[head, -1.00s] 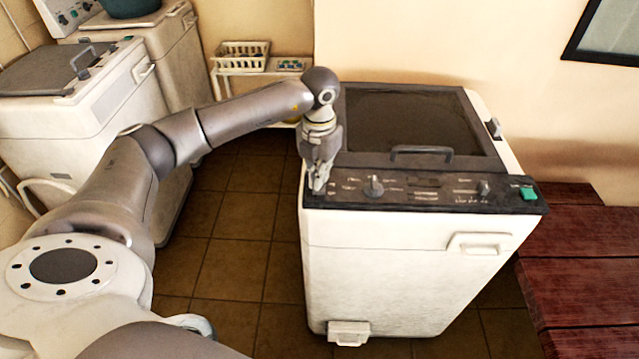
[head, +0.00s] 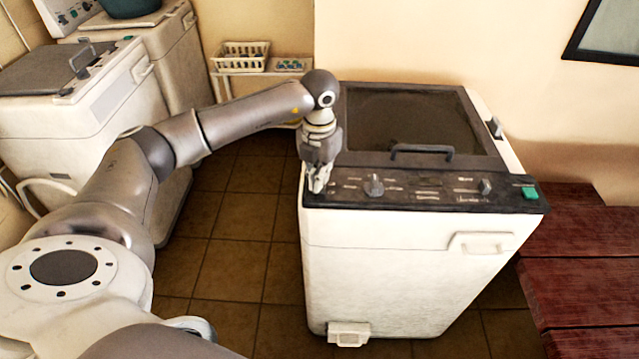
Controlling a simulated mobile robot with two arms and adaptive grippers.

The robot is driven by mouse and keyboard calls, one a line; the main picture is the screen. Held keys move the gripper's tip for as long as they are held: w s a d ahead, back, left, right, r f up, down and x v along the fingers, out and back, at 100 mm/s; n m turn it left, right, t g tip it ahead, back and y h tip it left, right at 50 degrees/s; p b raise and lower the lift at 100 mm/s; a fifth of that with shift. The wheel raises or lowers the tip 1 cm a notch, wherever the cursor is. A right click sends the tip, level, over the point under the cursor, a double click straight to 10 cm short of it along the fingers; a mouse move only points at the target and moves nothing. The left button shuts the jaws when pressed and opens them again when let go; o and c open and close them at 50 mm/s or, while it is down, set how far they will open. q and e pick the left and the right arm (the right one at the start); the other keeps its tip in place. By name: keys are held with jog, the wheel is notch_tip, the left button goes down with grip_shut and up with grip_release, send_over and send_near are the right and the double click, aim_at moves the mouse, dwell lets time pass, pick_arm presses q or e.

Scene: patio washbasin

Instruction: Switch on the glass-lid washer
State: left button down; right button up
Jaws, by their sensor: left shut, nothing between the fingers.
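The glass-lid washer (head: 400,260) stands right of centre, white with a dark control panel along its front top edge. Its dark glass lid (head: 410,122) is closed, with a handle (head: 422,152) at the front. The panel carries a knob (head: 374,184), a smaller knob (head: 485,187) and a green button (head: 529,193) at the right end. My left gripper (head: 317,190) is shut and empty, pointing down at the left end of the panel. It hides that corner, and I cannot tell whether its tips touch the panel. My right gripper is not in view.
A dark red wooden bench (head: 580,260) stands close to the washer's right. Other white machines (head: 75,115) stand at the left. A small shelf with a white basket (head: 241,56) is at the back. Tiled floor (head: 232,250) is free left of the washer.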

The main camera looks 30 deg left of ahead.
pick_arm(q)
jog(key=shift+s+f+b, duration=0.1)
jog(key=shift+f+b, duration=0.45)
jog(key=shift+f, duration=0.2)
jog(key=shift+r, duration=0.15)
jog(key=shift+r+p, duration=2.15)
jog(key=shift+r, duration=1.25)
jog(key=shift+f, duration=0.1)
